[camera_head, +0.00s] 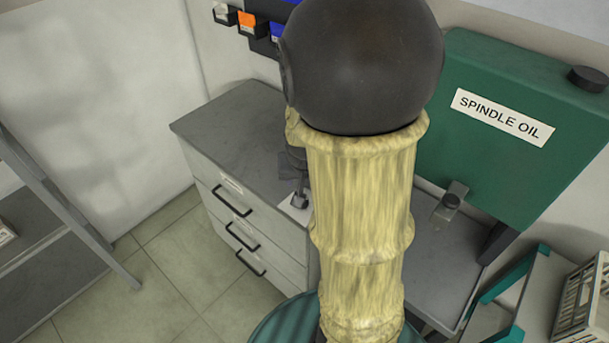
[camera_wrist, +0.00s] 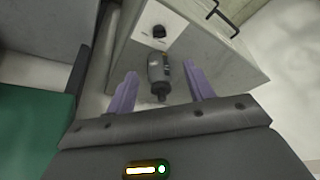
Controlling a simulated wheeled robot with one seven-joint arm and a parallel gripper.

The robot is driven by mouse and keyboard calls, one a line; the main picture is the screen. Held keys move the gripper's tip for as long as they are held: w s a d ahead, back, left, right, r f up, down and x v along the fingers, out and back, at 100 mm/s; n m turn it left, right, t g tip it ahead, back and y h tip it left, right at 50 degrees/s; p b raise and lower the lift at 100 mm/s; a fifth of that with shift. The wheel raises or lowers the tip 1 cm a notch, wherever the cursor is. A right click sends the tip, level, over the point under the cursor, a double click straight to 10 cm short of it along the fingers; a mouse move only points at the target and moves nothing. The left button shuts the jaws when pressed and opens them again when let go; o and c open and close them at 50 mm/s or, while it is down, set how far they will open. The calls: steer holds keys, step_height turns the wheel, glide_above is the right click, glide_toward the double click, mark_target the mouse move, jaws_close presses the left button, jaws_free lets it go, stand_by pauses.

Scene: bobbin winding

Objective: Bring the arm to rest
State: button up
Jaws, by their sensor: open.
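My gripper (camera_wrist: 159,70) is open in the wrist view, its two purple fingers spread apart. A dark grey bottle (camera_wrist: 157,66) with a dark nozzle shows between the fingers in that picture, over the grey cabinet top. No finger visibly touches it; the depth between them is hard to tell. In the head view, my arm, with a yellowish sleeve (camera_head: 360,200) and a dark round joint, fills the middle. It hides my gripper's fingers there. A dark shape (camera_head: 291,165), perhaps the bottle, shows partly beside the arm.
A drawer cabinet (camera_head: 215,130) stands left of the arm. A white card (camera_wrist: 166,24) bearing a small black piece lies near its edge. A green spindle oil tank (camera_head: 500,85) stands right, a crate (camera_head: 590,300) lower right, and a shelf rack (camera_head: 60,200) far left. Floor between is clear.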

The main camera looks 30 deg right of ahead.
steer(key=s+a+n+g+y, duration=0.1)
steer(key=s+a+n, duration=0.4)
steer(key=a, duration=0.6)
steer(key=shift+s+f+g+y, duration=0.2)
steer(key=shift+s+g+y, duration=0.1)
steer(key=shift+s+y, duration=0.2)
steer(key=c, duration=0.3)
steer(key=shift+w, duration=0.1)
steer(key=shift+c, duration=0.3)
